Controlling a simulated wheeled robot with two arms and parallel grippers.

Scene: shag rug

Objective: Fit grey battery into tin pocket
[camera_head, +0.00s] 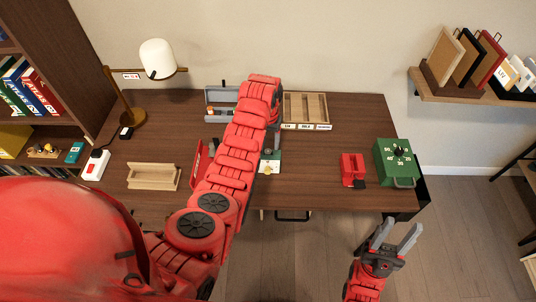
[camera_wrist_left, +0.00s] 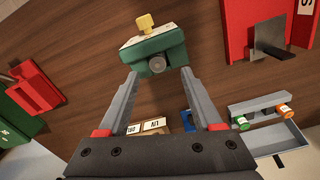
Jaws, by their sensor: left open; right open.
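A green block (camera_wrist_left: 155,45) with a yellow knob stands on the desk, and a round grey end (camera_wrist_left: 157,65) shows on its near side; I cannot tell if this is the grey battery. My left gripper (camera_wrist_left: 160,74) is open, its fingertips either side of that grey end with nothing clearly gripped. The open grey tin (camera_head: 212,118) lies at the back of the desk; in the left wrist view the tin (camera_wrist_left: 262,103) has a green-ended and an orange-ended cylinder at its edge. My left arm hides part of it in the head view. My right gripper (camera_head: 397,237) is open and empty off the desk's front edge.
A wooden tray with labels (camera_head: 306,108) stands beside the tin. A wooden holder (camera_head: 153,176) and a lamp (camera_head: 157,60) are at left. A red object (camera_head: 352,170) and a green box (camera_head: 398,165) are at right. A red box (camera_wrist_left: 240,25) stands near my left gripper.

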